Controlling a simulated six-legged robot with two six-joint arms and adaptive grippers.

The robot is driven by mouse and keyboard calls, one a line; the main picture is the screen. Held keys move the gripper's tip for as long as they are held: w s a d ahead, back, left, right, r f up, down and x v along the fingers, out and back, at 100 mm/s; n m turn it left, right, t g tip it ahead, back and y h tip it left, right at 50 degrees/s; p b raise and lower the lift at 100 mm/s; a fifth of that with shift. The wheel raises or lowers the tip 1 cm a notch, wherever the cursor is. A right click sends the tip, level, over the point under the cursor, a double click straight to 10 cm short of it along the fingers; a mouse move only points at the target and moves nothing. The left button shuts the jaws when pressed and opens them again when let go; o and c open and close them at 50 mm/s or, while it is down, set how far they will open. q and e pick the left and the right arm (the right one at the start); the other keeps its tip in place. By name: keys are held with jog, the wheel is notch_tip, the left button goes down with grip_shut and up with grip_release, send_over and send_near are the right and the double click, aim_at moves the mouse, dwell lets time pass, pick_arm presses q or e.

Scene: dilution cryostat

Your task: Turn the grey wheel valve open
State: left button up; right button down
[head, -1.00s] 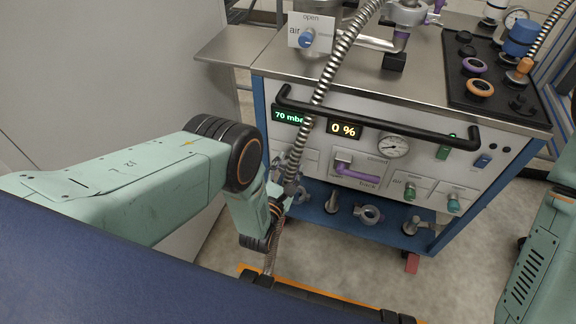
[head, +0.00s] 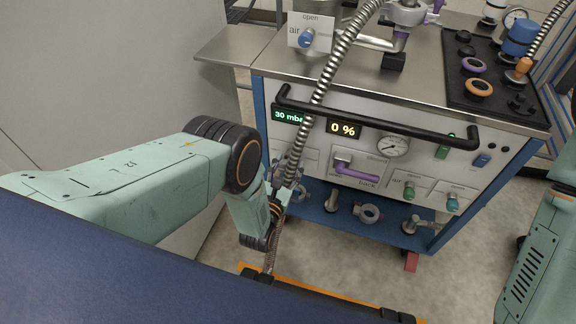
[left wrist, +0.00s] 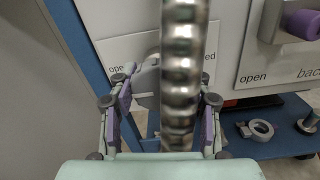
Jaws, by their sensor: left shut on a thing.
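The grey wheel valve (left wrist: 147,84) sits on the white front panel of the cart, below a label whose ends read "ope" and "ed". A ribbed metal hose (left wrist: 184,70) runs in front of it and hides its right part. My left gripper (left wrist: 165,92) has a finger on either side of the wheel and is shut on it. In the head view, my left gripper (head: 281,190) is at the lower left of the panel, and the hose (head: 322,100) and my wrist hide most of the wheel. My right gripper is out of view.
A green display (head: 288,115) reads 30 mbar and a yellow one (head: 344,130) reads 0 %. A purple lever (head: 355,172), a round gauge (head: 393,146) and green knobs (head: 409,191) are to the right. A black handrail (head: 375,119) crosses above the wheel.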

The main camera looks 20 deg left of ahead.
pick_arm(q)
jog(key=shift+r, duration=0.1)
jog(key=o, duration=1.2)
jog(key=shift+c, duration=0.2)
jog(key=shift+s, duration=0.1)
jog(key=s, duration=1.1)
jog(key=shift+s+a, duration=0.2)
jog(key=shift+s, duration=0.2)
